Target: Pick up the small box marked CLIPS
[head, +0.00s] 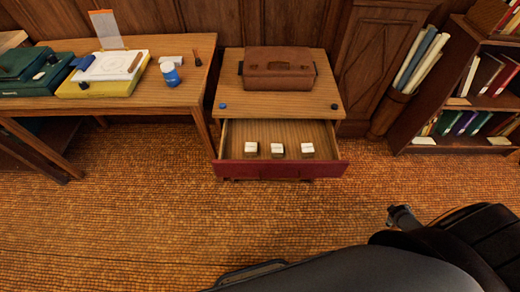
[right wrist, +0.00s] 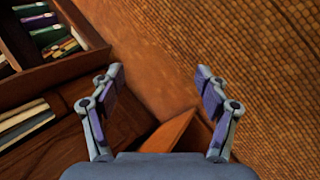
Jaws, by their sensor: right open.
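Three small boxes with whitish tops and brownish sides stand in a row in the open drawer (head: 230,135) of a low wooden cabinet: a left box (head: 251,148), a middle box (head: 277,150) and a right box (head: 307,149). Their markings are too small to read, so I cannot tell which is marked CLIPS. My right gripper (right wrist: 158,76) is open and empty in the right wrist view, above the floor. Part of it shows in the head view at lower right (head: 402,216), well apart from the drawer. My left gripper is not in view.
A wooden desk (head: 150,100) with a yellow box (head: 104,78) and a blue jar (head: 170,75) stands left. A bookshelf (head: 440,125) stands right. The floor in front is clear.

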